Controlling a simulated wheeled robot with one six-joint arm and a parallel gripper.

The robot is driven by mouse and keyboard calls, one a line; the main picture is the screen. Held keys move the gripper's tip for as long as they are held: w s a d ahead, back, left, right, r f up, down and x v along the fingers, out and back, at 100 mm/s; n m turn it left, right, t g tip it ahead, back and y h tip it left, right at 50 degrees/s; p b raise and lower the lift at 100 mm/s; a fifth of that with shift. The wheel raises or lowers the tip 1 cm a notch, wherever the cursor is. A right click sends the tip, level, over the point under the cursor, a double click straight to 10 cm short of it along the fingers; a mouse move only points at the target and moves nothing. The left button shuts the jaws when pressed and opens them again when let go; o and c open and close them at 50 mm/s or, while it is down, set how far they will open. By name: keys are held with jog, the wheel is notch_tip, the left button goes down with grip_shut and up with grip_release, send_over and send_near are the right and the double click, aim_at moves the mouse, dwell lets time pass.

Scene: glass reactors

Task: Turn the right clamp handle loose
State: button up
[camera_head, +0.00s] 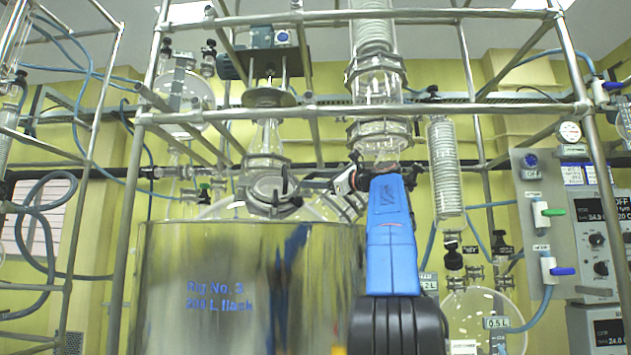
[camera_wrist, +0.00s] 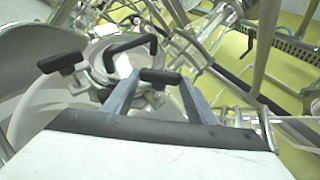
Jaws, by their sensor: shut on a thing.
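In the wrist view, the right clamp handle (camera_wrist: 160,76) is a short black grip lying crosswise between the two grey fingers of my gripper (camera_wrist: 158,80). The fingers are closed on it, one on each side. A second black handle (camera_wrist: 62,62) sticks out to the left, and a bent black handle (camera_wrist: 132,44) arches at the top. They surround a round metal clamp (camera_wrist: 105,68) on a glass neck. In the head view, the clamp area (camera_head: 270,188) sits above the steel vessel; my arm hides most of the gripper and the right handle.
The large steel vessel (camera_head: 200,290) stands below the clamp. Metal frame bars (camera_head: 370,112) cross in front and above. A glass column (camera_head: 378,90) rises close behind my arm. A control panel (camera_head: 545,235) is at the right, with a round flask (camera_head: 485,310) beside it.

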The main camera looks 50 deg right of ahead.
dwell(0.4)
jog(key=o, duration=1.1)
jog(key=shift+c, duration=0.2)
jog(key=s+d+f, duration=0.2)
jog(key=s, duration=1.5)
jog(key=shift+f, duration=0.4)
jog(key=shift+s+d, duration=0.1)
jog(key=shift+d, duration=0.05)
